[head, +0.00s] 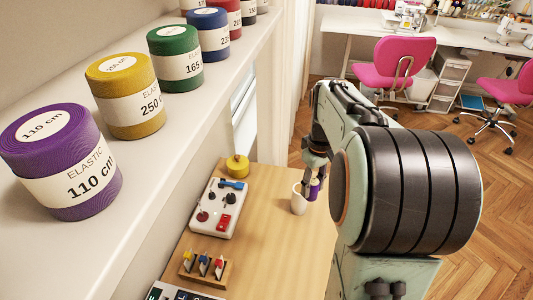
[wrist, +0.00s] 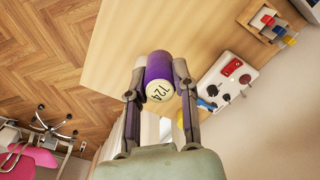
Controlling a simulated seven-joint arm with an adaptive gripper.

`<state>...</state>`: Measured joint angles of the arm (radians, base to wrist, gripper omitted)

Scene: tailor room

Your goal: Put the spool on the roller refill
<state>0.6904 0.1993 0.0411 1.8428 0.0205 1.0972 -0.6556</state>
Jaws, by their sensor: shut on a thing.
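A purple spool with a pale end marked 124 (wrist: 161,89) is between the two fingers of my gripper (wrist: 160,92) in the wrist view. My gripper is shut on it. In the head view the spool (head: 315,188) shows as a small purple patch by the fingertips, above the wooden table. A white cylinder (head: 298,200) stands on the table just left of the spool in the head view; it may be the roller refill, but I cannot tell. Whether the spool touches it is hidden by the fingers and arm.
A shelf (head: 150,185) with several elastic rolls runs along the left. The table's middle is clear.

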